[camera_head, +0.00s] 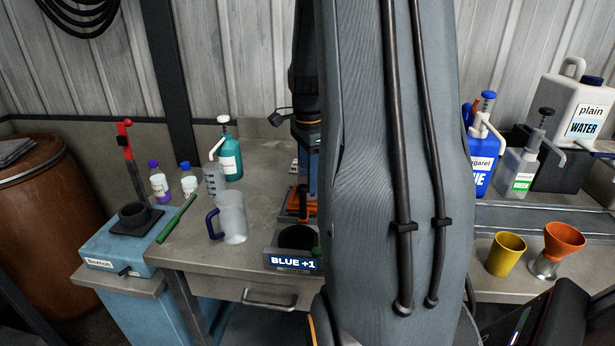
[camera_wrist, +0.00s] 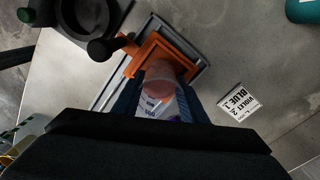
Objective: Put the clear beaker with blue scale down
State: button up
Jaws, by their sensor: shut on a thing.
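In the wrist view my gripper (camera_wrist: 160,98) has its two blue fingers shut on a small clear vessel (camera_wrist: 159,80), which I take to be the clear beaker. Orange shows through its round end, and white and purplish patches show lower between the fingers. It is over or on an orange-topped stand (camera_wrist: 148,52) with a grey base; I cannot tell whether it touches. In the head view my arm hides most of the gripper and the beaker. The stand's orange part (camera_head: 292,216) shows there just left of my arm.
A blue-handled clear jug (camera_head: 232,220), a clear cylinder (camera_head: 214,180), a green stick (camera_head: 176,218) and a teal pump bottle (camera_head: 229,155) stand or lie left. A black round holder (camera_head: 297,238) sits behind the "BLUE +1" sign (camera_head: 291,262).

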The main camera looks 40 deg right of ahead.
jog(key=shift+f, duration=0.15)
jog(key=o, duration=1.1)
notch_tip(320, 180, up, 12)
jog(key=shift+r+b, duration=0.2)
jog(key=shift+b, duration=1)
